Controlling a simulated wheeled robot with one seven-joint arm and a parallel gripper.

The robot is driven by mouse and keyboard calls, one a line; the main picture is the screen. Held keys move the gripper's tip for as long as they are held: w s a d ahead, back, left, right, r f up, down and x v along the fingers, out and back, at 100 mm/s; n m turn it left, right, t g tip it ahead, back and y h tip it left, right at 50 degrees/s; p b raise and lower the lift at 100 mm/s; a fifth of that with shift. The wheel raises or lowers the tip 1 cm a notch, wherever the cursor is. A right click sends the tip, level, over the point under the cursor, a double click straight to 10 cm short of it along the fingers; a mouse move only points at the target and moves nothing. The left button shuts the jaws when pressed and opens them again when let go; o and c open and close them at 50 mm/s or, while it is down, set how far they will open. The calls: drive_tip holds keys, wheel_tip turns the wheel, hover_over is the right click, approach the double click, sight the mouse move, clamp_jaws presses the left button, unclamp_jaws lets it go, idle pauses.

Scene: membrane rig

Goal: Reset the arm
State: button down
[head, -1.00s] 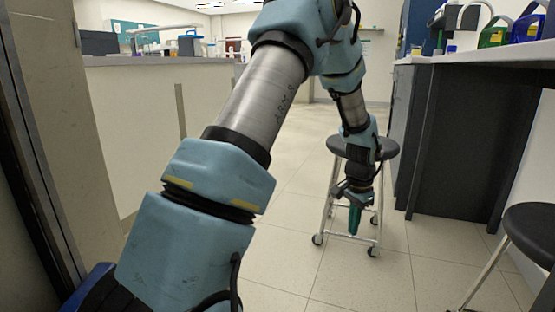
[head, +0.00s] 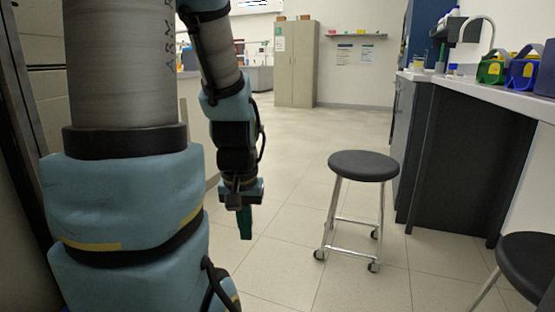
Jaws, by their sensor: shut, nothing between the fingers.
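My arm fills the left of the head view, with light blue joint covers and a grey metal link. It bends over at the top and hangs down toward my gripper. My gripper (head: 245,232) has green fingers pointing down, shut and empty above the tiled floor. It hangs to the left of a black-topped stool and apart from it. My upper arm hides much of the left side of the room.
A black-topped stool (head: 364,166) on casters stands right of my gripper. Another stool (head: 530,265) is at the right edge. A bench (head: 490,92) with blue and green carriers runs along the right. A beige cabinet (head: 297,65) stands far back. The middle floor is open.

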wheel_tip(320, 180, up, 32)
drive_tip(key=p, duration=3)
drive_tip(key=shift+r+p, duration=0.25)
drive_tip(key=shift+p, duration=0.15)
